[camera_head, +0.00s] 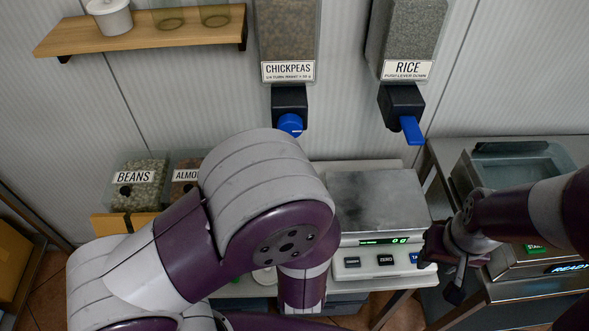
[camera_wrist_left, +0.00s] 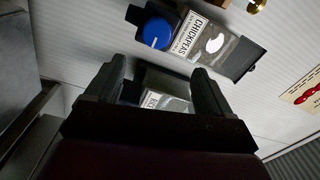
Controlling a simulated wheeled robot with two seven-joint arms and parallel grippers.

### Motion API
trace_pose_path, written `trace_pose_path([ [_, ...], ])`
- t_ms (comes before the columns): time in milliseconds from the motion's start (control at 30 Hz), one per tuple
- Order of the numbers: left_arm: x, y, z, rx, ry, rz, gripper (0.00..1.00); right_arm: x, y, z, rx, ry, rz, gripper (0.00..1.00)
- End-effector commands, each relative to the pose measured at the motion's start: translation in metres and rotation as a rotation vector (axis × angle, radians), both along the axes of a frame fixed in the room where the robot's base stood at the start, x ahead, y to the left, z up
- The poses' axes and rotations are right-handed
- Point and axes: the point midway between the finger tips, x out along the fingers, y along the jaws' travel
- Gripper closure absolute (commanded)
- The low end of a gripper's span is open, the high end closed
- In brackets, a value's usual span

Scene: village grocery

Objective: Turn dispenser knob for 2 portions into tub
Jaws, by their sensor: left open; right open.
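The chickpeas dispenser (camera_head: 288,30) hangs on the wall, with a blue round knob (camera_head: 290,124) on its black outlet. The knob also shows in the left wrist view (camera_wrist_left: 158,33), with a white mark on its face. My left gripper (camera_wrist_left: 158,85) is open and apart from the knob, with nothing visibly held between its fingers. In the head view my left arm hides it. My right gripper (camera_head: 446,272) is open beside the scale's front right corner. A pale round thing (camera_head: 265,277) shows partly behind my left arm; I cannot tell whether it is the tub.
A scale (camera_head: 380,200) reading 0 stands below the dispensers. The rice dispenser (camera_head: 405,40) with a blue lever hangs to the right. Bins of beans (camera_head: 140,180) and almonds (camera_head: 186,172) stand left. A wooden shelf (camera_head: 150,40) holds a white pot (camera_head: 110,17). A machine (camera_head: 520,165) stands right.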

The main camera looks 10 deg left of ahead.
Motion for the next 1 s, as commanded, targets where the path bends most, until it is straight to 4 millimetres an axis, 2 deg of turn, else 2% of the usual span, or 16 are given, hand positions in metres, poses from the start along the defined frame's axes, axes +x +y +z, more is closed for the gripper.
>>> trace_pose_path([
  [33,-0.001,0.001,-0.010,-0.168,-0.061,-0.002,0.18,0.000,0.000,-0.022,0.000,0.001,0.000,0.57],
  [200,-0.002,0.004,-0.004,-0.954,-0.283,-0.019,0.18,0.000,0.000,-0.029,0.000,0.002,0.000,0.57],
  [300,-0.002,0.004,-0.003,-1.312,-0.372,-0.020,0.18,0.000,0.000,-0.027,0.000,0.001,0.000,0.57],
  [400,-0.002,0.003,-0.005,-1.531,-0.426,-0.017,0.18,0.000,0.000,-0.026,0.000,0.001,0.000,0.57],
  [567,0.008,0.007,-0.004,-1.629,-0.456,-0.013,0.18,0.000,0.000,-0.022,0.000,0.001,0.000,0.57],
  [900,0.088,0.031,-0.003,-1.624,-0.456,-0.012,0.18,0.000,0.000,0.002,0.000,0.001,0.000,0.57],
  [1000,0.105,0.035,-0.003,-1.625,-0.455,-0.014,0.18,0.000,0.000,0.005,0.000,0.001,0.000,0.57],
])
